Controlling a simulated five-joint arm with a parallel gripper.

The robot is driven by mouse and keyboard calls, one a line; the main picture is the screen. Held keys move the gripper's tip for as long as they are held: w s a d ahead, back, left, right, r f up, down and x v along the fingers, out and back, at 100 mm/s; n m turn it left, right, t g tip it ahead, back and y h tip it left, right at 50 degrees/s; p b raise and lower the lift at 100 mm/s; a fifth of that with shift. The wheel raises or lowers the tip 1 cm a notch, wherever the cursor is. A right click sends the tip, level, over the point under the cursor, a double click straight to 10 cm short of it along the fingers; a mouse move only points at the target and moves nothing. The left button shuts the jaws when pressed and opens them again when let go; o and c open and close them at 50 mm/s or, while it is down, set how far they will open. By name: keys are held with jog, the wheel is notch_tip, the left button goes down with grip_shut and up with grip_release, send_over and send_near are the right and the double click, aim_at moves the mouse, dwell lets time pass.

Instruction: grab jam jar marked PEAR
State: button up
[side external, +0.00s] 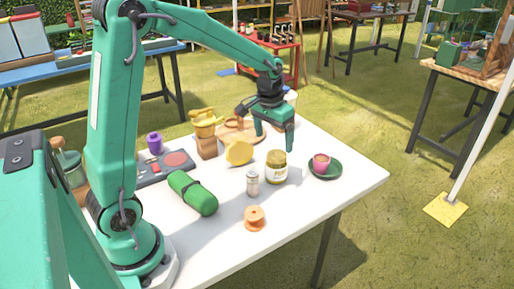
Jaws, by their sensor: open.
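A jam jar (277,168) with a yellow-olive lid and a pale label stands upright on the white table (352,182). The label's writing is too small to read. No other jam jar is clear in view. My gripper (274,137) points down just above and behind the jar, slightly to the left, with its fingers apart and nothing seen between them. I cannot tell whether a finger touches the jar.
A small silver-topped shaker (252,184) stands close left of the jar. A pink cup on a dark green saucer (334,175) is to the right. A yellow object (239,153), green roll (190,192) and orange spool (254,219) lie left and front. The right front table is clear.

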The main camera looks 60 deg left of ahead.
aim_at(277, 154)
jog(key=shift+n+g, duration=0.3)
jog(key=shift+g, duration=0.2)
jog(key=w+a+f, duration=0.1)
jog(key=f, duration=0.1)
jog(key=w+a+f, duration=0.1)
jog(key=f, duration=0.1)
jog(key=w+f, duration=0.1)
jog(key=f, duration=0.1)
jog(key=shift+w+a+f, duration=0.25)
jog(key=shift+w+a, duration=0.1)
jog(key=shift+a, duration=0.05)
jog(key=shift+f, duration=1.3)
jog(key=shift+d+f, duration=0.1)
jog(key=shift+f, duration=2.5)
jog(key=c, duration=1.3)
jog(key=shift+r, duration=0.1)
jog(key=shift+c, duration=0.5)
